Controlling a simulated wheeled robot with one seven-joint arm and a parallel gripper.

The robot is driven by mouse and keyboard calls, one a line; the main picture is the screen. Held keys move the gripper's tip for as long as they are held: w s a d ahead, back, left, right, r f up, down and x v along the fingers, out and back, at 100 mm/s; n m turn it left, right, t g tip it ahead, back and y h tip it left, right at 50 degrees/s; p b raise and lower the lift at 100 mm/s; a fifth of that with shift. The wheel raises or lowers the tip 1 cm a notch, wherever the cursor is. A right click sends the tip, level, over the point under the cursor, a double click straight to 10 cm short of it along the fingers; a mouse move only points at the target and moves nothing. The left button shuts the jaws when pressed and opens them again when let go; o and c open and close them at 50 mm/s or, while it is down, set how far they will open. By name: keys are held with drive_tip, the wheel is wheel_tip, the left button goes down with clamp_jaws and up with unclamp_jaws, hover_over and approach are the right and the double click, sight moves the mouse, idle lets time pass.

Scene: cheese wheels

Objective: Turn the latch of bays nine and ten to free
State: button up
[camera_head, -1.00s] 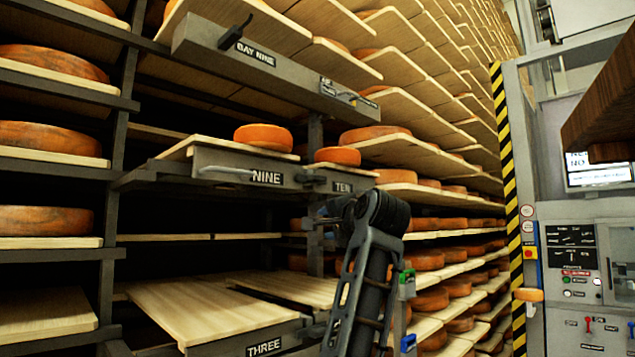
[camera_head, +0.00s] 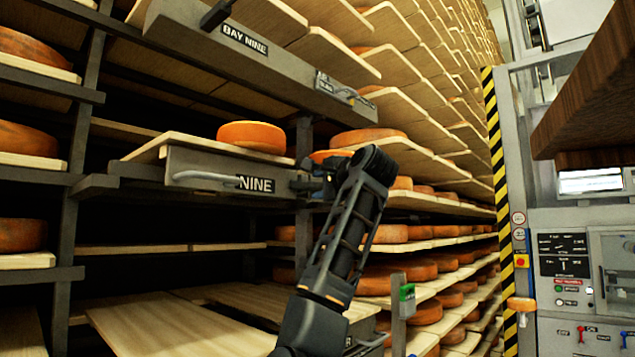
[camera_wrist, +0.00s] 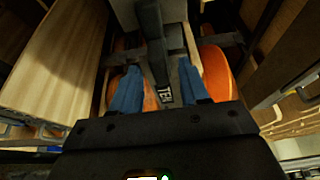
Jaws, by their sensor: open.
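The dark latch (camera_head: 302,184) sits on the grey front rail between the NINE plate (camera_head: 256,184) and bay ten. It is partly hidden by my gripper in the head view. My gripper (camera_head: 326,178) is at the rail, just right of the latch. In the wrist view my gripper (camera_wrist: 160,82) is open, with blue fingers spread. A dark bar (camera_wrist: 152,40), seemingly the latch's lever, runs between them without visible contact. The TEN plate (camera_wrist: 165,94) shows partly between the fingertips. Whether the latch stands locked or free I cannot tell.
An upper beam with the BAY NINE plate (camera_head: 244,40) hangs above. An orange cheese wheel (camera_head: 251,136) lies on bay nine's board. A silver handle (camera_head: 205,178) projects left of the NINE plate. A striped post (camera_head: 498,170) and machine panel stand at right.

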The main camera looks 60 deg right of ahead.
drive_tip(key=shift+x, duration=0.8)
drive_tip(key=shift+c, duration=0.3)
clamp_jaws()
